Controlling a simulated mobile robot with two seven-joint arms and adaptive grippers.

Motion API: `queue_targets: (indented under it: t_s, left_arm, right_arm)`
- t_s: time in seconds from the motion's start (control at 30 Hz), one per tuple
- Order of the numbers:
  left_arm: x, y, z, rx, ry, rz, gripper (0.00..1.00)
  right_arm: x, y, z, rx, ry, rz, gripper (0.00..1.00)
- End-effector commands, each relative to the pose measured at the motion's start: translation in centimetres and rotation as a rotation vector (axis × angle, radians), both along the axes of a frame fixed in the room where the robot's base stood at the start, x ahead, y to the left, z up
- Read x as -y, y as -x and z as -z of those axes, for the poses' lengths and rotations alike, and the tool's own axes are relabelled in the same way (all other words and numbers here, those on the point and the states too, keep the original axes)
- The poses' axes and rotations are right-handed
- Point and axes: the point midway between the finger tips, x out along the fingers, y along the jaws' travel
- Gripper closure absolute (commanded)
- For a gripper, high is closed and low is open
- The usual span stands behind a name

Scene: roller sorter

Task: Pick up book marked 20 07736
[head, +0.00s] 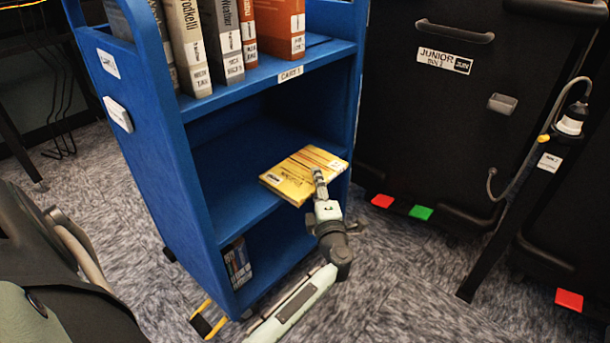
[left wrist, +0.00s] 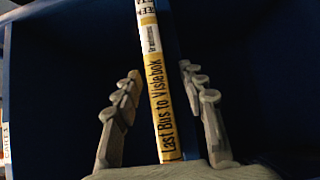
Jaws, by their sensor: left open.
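A yellow book (head: 306,174) lies flat on the middle shelf of the blue cart (head: 150,135), at the right end. In the left wrist view its yellow spine (left wrist: 162,100) reads "Last Bus to Vislebok"; a white label lies at the far end. I cannot read 20 07736 on it. My left gripper (head: 318,178) is at the book's near edge in the head view. In the left wrist view its open fingers (left wrist: 160,78) are on either side of the spine, with gaps showing on both sides. My right gripper is not in view.
Several books (head: 222,40) stand on the cart's top shelf, and a few dark ones (head: 237,262) on the bottom shelf. A black junior bin (head: 445,125) stands to the right. A handheld device (head: 573,120) hangs on a post there. The middle shelf is otherwise clear.

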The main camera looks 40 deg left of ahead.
Motion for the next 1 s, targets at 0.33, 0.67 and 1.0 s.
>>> queue_targets:
  t_s: [0.33, 0.67, 1.0]
  left_arm:
    - [-0.46, -0.44, -0.03, -0.001, -0.001, 0.000, 0.62]
    - [-0.44, -0.42, -0.02, 0.000, 0.000, 0.000, 1.00]
    - [-0.45, -0.45, -0.16, 0.002, -0.002, 0.000, 1.00]
  right_arm:
    - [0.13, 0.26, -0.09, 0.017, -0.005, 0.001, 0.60]
    - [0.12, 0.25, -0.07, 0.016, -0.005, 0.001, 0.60]
    - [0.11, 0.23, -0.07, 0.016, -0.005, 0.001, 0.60]
